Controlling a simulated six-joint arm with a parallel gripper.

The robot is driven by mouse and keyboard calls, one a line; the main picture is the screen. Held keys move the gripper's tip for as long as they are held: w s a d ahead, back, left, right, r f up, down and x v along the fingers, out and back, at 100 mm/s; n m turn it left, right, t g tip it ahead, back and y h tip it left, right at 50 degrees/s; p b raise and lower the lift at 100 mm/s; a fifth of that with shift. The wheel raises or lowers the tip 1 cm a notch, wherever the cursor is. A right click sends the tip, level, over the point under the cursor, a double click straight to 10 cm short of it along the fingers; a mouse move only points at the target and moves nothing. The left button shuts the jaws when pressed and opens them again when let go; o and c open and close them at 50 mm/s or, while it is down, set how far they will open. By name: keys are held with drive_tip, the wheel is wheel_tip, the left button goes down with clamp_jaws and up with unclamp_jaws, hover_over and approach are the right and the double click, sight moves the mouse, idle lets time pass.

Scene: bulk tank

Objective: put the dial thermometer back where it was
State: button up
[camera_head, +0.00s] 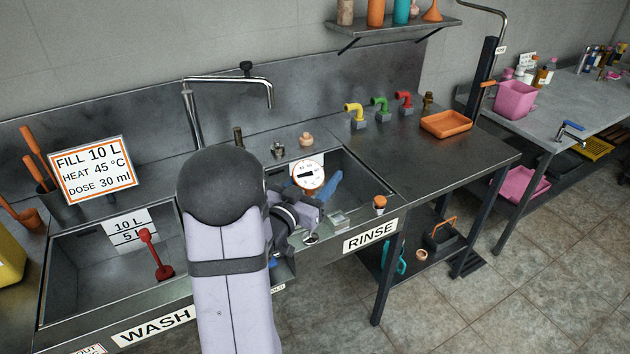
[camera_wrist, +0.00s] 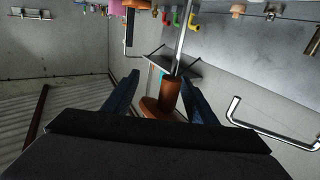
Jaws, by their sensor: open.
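The dial thermometer, with a round white dial (camera_head: 308,175) and orange rim, shows over the rinse basin (camera_head: 362,181) in the head view. In the wrist view its orange-brown body (camera_wrist: 170,96) and a thin metal stem show between my fingers. My gripper (camera_wrist: 160,80) is open, with one dark blue finger on each side of the thermometer; a gap shows on the left, and I cannot tell whether the right finger touches it. In the head view a blue finger (camera_head: 328,190) shows just right of the dial. What supports the thermometer is hidden.
The wash basin (camera_head: 85,285) with a red tool (camera_head: 154,256) lies left of my arm. An orange-topped item (camera_head: 379,204) stands on the rinse basin's front rim. Several coloured taps (camera_head: 380,108) and an orange tray (camera_head: 446,124) are to the right. A curved spout (camera_head: 228,80) rises behind.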

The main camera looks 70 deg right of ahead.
drive_tip(key=b+v, duration=0.1)
drive_tip(key=v, duration=0.5)
drive_tip(key=shift+w+a+r, duration=0.15)
drive_tip(key=shift+p+v, duration=2.8)
drive_tip(key=shift+p, duration=2.8)
drive_tip(key=shift+a, duration=0.1)
